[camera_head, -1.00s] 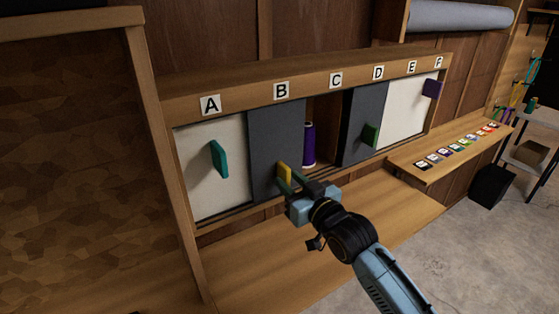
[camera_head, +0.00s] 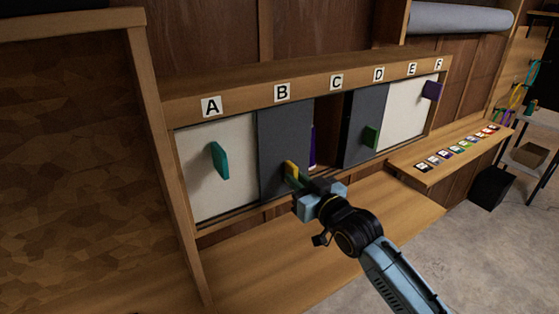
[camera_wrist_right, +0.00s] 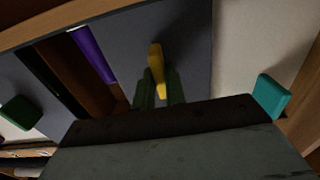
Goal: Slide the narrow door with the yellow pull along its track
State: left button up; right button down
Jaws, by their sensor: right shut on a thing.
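The narrow dark grey door (camera_head: 283,135) stands under label B, and its right edge reaches toward C. Its yellow pull (camera_head: 291,170) is near its lower right part. My right gripper (camera_head: 296,178) is shut on the yellow pull. In the right wrist view the yellow pull (camera_wrist_right: 157,70) sits between the two fingers (camera_wrist_right: 158,88), with the grey door (camera_wrist_right: 185,40) behind. A purple thread spool (camera_head: 313,146) shows as a thin strip in the opening right of the door, mostly covered by it. My left gripper is not in view.
A white panel with a teal pull (camera_head: 220,160) is left, under A. A dark grey door with a green pull (camera_head: 371,136) is under D, and a white panel with a purple pull (camera_head: 432,90) is at the right. A wooden ledge (camera_head: 400,205) runs below.

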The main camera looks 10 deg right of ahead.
jog(key=w+d+b, duration=0.3)
jog(key=w+d, duration=0.1)
jog(key=d, duration=0.8)
jog(key=shift+w, duration=0.15)
jog(key=shift+a, duration=0.1)
jog(key=c, duration=1.5)
grip_release()
jog(key=p+v, duration=0.4)
jog(key=v, duration=0.3)
